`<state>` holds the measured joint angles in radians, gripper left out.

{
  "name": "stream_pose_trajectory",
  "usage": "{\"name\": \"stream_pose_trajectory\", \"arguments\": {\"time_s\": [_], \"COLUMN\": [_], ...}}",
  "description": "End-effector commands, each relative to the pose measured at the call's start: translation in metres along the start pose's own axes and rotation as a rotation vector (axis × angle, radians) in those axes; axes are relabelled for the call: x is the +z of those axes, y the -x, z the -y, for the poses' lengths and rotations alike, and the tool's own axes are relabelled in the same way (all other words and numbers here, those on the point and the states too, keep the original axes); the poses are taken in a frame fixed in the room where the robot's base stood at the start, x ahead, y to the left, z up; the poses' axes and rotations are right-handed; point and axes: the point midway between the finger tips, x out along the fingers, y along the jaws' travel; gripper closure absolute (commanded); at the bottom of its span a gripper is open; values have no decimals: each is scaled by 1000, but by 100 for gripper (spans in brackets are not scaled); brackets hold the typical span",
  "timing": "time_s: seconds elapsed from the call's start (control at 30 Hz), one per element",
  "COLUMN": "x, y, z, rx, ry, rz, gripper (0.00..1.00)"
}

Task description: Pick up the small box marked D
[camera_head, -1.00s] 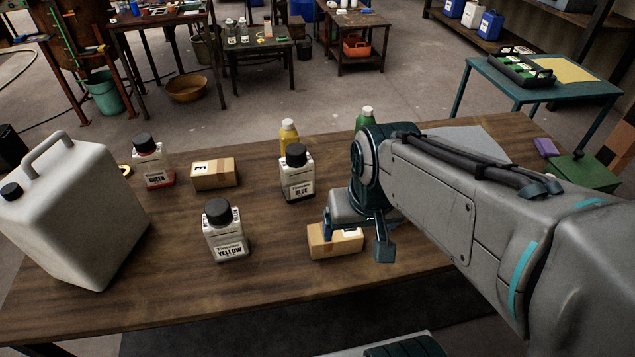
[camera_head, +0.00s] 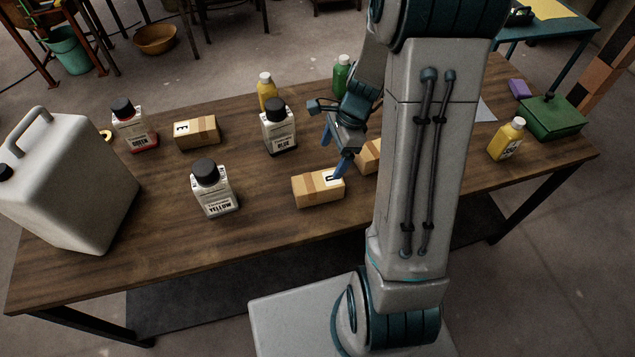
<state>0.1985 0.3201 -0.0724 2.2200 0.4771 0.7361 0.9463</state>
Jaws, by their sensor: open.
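A small cardboard box (camera_head: 307,190) lies on the wooden table in front of the blue-label bottle. Its white label, at the right end, seems to read D, partly covered by a blue finger. My gripper (camera_head: 333,155) is open and empty, with its blue fingers just behind and above this box's right end. One fingertip looks close to the label; I cannot tell whether it touches. A second small box (camera_head: 369,153) lies behind to the right, partly hidden by my arm, with no readable mark. A third box (camera_head: 197,132), at the left back, seems marked E.
A large grey canister (camera_head: 70,185) fills the left end. Yellow (camera_head: 267,92) and green (camera_head: 342,75) bottles stand behind. Another yellow bottle (camera_head: 506,140) and a green case (camera_head: 552,118) are right.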

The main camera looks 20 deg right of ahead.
Motion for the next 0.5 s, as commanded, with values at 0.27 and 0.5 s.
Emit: {"name": "stream_pose_trajectory", "arguments": {"time_s": [0.27, 0.5], "x": [0, 0], "y": [-54, -79], "z": [-2, -1], "rx": [7, 1], "ry": [-3, 0], "rz": [2, 0], "gripper": [15, 15]}}
